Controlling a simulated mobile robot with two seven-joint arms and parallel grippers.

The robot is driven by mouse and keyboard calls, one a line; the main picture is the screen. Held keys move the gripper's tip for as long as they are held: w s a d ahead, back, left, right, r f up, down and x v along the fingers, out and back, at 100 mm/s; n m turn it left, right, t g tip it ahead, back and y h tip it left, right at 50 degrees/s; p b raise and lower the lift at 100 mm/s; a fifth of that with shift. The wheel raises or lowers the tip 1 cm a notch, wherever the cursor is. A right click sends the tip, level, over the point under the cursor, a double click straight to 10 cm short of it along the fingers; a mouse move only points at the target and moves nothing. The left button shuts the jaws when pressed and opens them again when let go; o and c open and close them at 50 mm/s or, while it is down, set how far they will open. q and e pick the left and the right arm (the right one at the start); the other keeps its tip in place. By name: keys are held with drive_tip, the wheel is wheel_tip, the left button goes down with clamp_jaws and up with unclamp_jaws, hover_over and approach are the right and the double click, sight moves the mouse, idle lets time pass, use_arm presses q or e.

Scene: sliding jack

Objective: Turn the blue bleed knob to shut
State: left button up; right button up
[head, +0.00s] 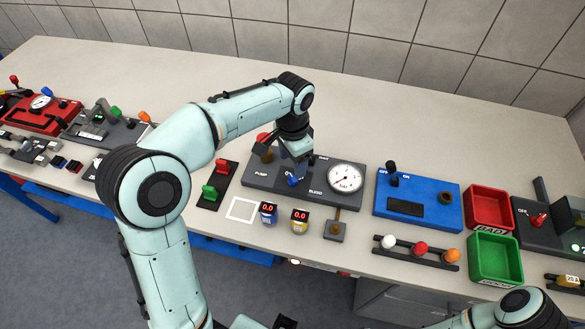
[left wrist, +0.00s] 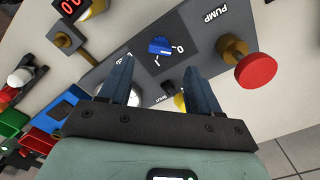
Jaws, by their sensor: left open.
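The blue bleed knob (head: 292,180) sits on the dark grey jack panel (head: 262,183), between the red-topped pump knob (head: 264,140) and the round white gauge (head: 346,177). In the left wrist view the blue knob (left wrist: 160,46) lies just beyond the gap between the fingers, with small white marks beside it. My left gripper (head: 301,165) is above the panel by the knob. Its two fingers (left wrist: 153,72) are apart and nothing is between them. My right arm (head: 510,310) shows at the bottom right; its fingers cannot be made out.
Two small readouts (head: 268,212) stand in front, beside a white outlined square (head: 242,209). A blue panel (head: 445,192), red bin (head: 489,208) and green bin (head: 496,257) are to the right. The table behind is clear.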

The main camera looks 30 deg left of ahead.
sight(293, 177)
use_arm(q)
wheel_tip(293, 177, up, 7)
drive_tip(key=p, duration=0.1)
drive_tip(key=shift+f, duration=0.15)
idle(0.5)
